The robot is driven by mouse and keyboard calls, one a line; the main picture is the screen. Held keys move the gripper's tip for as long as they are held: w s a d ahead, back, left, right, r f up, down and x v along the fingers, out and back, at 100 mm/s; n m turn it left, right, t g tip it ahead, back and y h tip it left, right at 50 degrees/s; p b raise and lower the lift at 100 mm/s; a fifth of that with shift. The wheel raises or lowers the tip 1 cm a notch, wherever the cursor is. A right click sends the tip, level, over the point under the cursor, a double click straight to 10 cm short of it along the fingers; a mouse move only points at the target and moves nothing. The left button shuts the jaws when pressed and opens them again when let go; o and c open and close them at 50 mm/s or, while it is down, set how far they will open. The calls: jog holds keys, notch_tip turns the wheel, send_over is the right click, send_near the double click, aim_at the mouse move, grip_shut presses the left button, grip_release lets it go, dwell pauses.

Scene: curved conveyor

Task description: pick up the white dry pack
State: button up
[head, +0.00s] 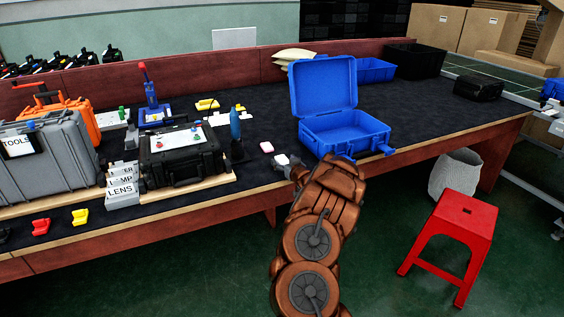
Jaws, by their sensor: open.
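A small white pack with a pinkish edge (266,147), which looks like the dry pack, lies flat on the dark table top near the front edge, left of the open blue case. My gripper (284,160) is just to the right of and nearer than the pack, low over the table's front edge. It looks apart from the pack and appears empty. It is small and partly hidden behind my brown arm, so its fingers do not show clearly.
The open blue case (345,135) stands close on the right of my gripper. A black case (181,168) and a blue bottle (236,124) stand to the left. A red stool (457,222) is on the floor at right. The table behind the pack is fairly clear.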

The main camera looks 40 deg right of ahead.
jog(key=shift+c, duration=0.3)
jog(key=c, duration=1)
